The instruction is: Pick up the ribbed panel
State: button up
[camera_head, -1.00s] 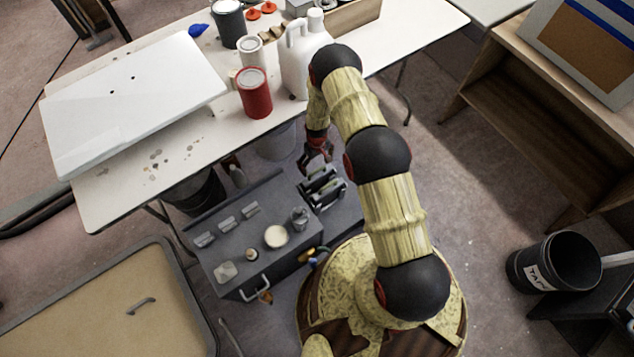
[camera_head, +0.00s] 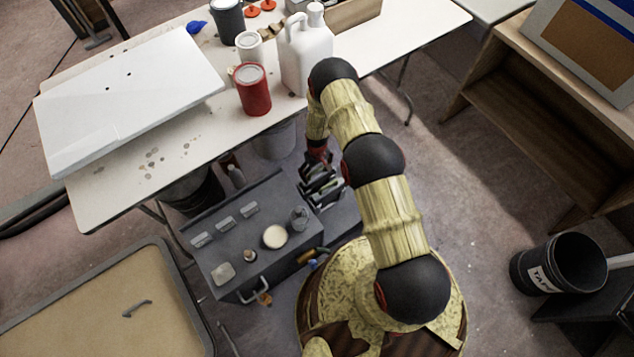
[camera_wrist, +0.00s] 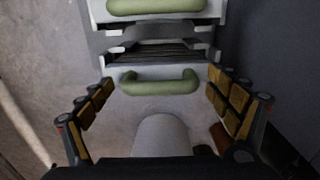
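The ribbed panel (camera_wrist: 157,54) appears to be the grey piece with dark ribs in the wrist view, with a green handle (camera_wrist: 158,84) on its near side. A second pale piece with a green handle (camera_wrist: 155,7) is beyond it. My gripper (camera_wrist: 160,88) is open, with one padded finger on each side of the nearer handle. I cannot tell whether either finger touches it. In the head view my gripper (camera_head: 319,158) is just above a group of upright dark pieces (camera_head: 322,188), and its fingers are hard to make out there.
A grey cabinet (camera_head: 250,262) with small fittings on top stands beside the upright pieces. The white table (camera_head: 130,188) behind holds a white board (camera_head: 125,95), a red can (camera_head: 254,95) and a white jug (camera_head: 305,50). A wooden shelf (camera_head: 540,105) and black bucket (camera_head: 560,262) are at right.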

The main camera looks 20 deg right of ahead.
jog(key=c, duration=1.5)
